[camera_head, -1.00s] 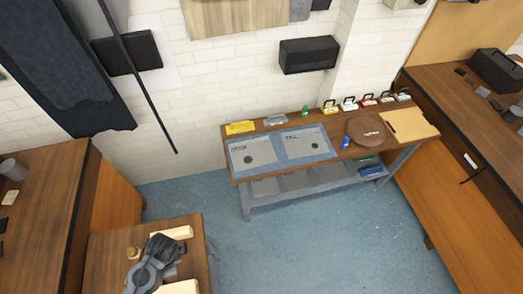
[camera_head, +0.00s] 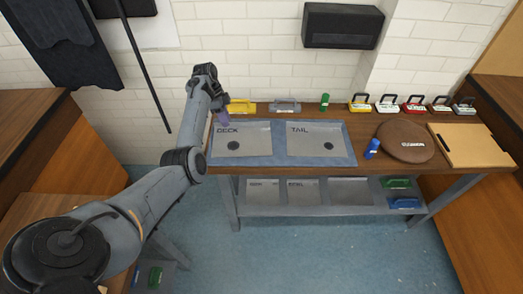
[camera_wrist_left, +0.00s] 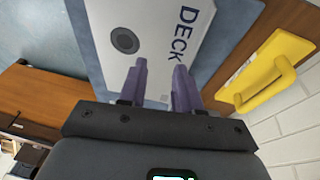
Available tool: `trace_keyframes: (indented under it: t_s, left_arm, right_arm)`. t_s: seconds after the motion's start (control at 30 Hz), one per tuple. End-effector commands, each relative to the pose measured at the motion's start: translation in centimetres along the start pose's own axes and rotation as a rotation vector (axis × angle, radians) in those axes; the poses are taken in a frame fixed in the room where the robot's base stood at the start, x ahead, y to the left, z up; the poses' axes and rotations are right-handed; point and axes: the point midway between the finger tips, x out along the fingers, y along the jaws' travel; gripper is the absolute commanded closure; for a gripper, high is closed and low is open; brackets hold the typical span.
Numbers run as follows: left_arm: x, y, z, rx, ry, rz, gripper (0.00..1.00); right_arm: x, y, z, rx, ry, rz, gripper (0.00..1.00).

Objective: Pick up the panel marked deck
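The panel marked DECK (camera_head: 255,140) is a flat light-grey plate with a dark round spot. It lies on the left half of a blue-grey mat (camera_head: 350,157) on the wooden bench. The DECK panel also fills the top of the left wrist view (camera_wrist_left: 155,22). The panel marked TAIL (camera_head: 312,142) lies to its right. My left gripper (camera_head: 223,118) is at the DECK panel's back left corner. In the left wrist view its two purple fingers (camera_wrist_left: 160,82) are apart and empty, in front of the DECK lettering. My right gripper is not in view.
A yellow handled block (camera_head: 241,106) stands close behind the DECK panel, with a grey one (camera_head: 285,106) beside it. Right on the bench are a blue item (camera_head: 372,148), a round brown case (camera_head: 406,141) and a tan board (camera_head: 470,145). More panels lie on the lower shelf.

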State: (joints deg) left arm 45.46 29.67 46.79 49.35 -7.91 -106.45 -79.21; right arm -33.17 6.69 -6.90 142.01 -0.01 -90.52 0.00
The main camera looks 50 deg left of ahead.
Motion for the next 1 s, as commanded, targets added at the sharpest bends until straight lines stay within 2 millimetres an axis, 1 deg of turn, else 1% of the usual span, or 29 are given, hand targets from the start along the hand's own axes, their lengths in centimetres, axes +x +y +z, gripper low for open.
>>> trace_keyframes:
  t_s: [0.03, 0.1, 0.2, 0.27, 0.33, 0.47, 0.73, 1.0]
  left_arm:
    - [-0.2, -1.2, -0.6, -0.002, 0.046, -0.034, 0.67]
    - [-1.7, -2.1, -1.5, 0.001, 0.087, -0.068, 0.67]
    - [-3.1, -2.8, -2.6, 0.008, 0.124, -0.100, 0.67]
    - [-3.7, -3.1, -3.0, 0.012, 0.139, -0.111, 0.67]
    - [-3.8, -3.2, -3.5, 0.016, 0.148, -0.117, 0.67]
    - [-3.0, -3.4, -3.9, 0.019, 0.153, -0.121, 0.67]
    - [0.5, -3.8, -4.4, 0.017, 0.153, -0.120, 0.67]
    - [2.0, -4.1, -4.5, 0.018, 0.152, -0.121, 0.67]
  right_arm:
    - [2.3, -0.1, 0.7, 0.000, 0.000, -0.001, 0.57]
    - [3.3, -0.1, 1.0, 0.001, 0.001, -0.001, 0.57]
    - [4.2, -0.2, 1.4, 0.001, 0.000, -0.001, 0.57]
    - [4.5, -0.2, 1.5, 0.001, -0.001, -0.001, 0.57]
    - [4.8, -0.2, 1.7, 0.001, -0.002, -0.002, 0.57]
    - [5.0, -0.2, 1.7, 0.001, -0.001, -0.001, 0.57]
    - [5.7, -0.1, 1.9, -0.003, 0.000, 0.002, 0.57]
    - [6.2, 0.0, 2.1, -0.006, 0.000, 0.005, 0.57]
